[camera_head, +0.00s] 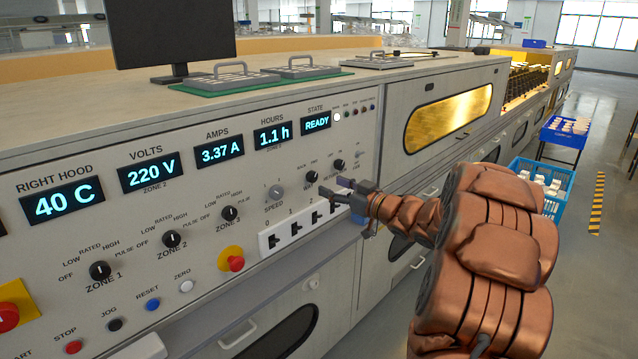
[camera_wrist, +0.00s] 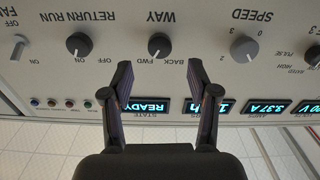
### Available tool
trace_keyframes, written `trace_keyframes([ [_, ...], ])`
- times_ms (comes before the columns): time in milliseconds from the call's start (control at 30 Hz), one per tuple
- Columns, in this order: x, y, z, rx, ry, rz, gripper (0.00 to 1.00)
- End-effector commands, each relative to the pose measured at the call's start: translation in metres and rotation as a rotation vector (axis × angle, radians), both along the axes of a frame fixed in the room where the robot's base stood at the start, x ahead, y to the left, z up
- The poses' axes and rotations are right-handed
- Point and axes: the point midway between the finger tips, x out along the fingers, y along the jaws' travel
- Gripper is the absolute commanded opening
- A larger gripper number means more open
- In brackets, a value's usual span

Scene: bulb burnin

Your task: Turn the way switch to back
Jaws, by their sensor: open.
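The way switch is a dark round knob (camera_wrist: 160,45) labelled WAY, with FWD and BACK marks; the wrist view shows the panel upside down. Its pointer seems to lie toward FWD, though the mark is small. In the head view the same way knob (camera_head: 311,177) sits on the sloped panel, just above and left of my gripper. My gripper (camera_head: 334,187) is open and empty. In the wrist view its two fingers (camera_wrist: 168,82) stand apart, with the knob beyond their tips and roughly between them. I see no contact with the knob.
The speed knob (camera_wrist: 244,48) and return run knob (camera_wrist: 79,45) flank the way switch. The state display (camera_wrist: 147,106) reads READY. Black numbered switches (camera_head: 296,229) sit below on a white strip. A red button (camera_head: 236,263) is lower left.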

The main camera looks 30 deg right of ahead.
Motion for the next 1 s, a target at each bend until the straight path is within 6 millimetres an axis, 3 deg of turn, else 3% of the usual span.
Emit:
trace_keyframes([
  [400,0.048,0.012,0.0,-0.003,-0.001,0.001,0.6],
  [867,0.057,0.013,0.0,-0.002,0.001,-0.001,0.6],
  [1000,0.056,0.013,0.0,-0.002,0.001,-0.001,0.46],
])
